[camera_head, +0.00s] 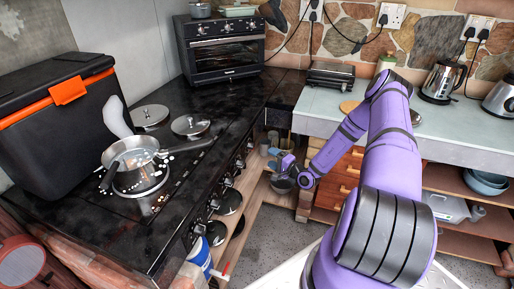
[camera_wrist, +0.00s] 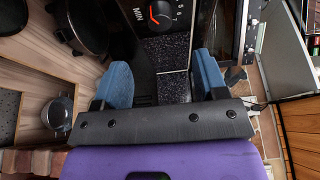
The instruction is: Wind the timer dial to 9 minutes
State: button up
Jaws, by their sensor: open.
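The timer dial (camera_wrist: 161,10) is a dark round knob with a red mark, at the top edge of the wrist view and partly cut off. Numbers such as 6 and 7 and the word MIN stand around it. I cannot read its exact setting. My gripper (camera_wrist: 163,78) has its two blue fingers wide apart with nothing between them. The dial lies beyond the fingertips, roughly in line with the gap, and apart from them. In the head view my gripper (camera_head: 281,168) is by the far end of the stove's front; I cannot pick out the timer there.
The black stove (camera_head: 190,165) has a row of front knobs and a pan (camera_head: 133,160) on a burner. Open shelves with pots (camera_wrist: 58,112) lie beside my gripper. A counter with a kettle (camera_head: 441,81) stands at the right.

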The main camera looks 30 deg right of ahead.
aim_at(254, 147)
jog(key=x, duration=1)
jog(key=shift+w+f, duration=0.1)
jog(key=shift+w, duration=0.3)
jog(key=c, duration=0.9)
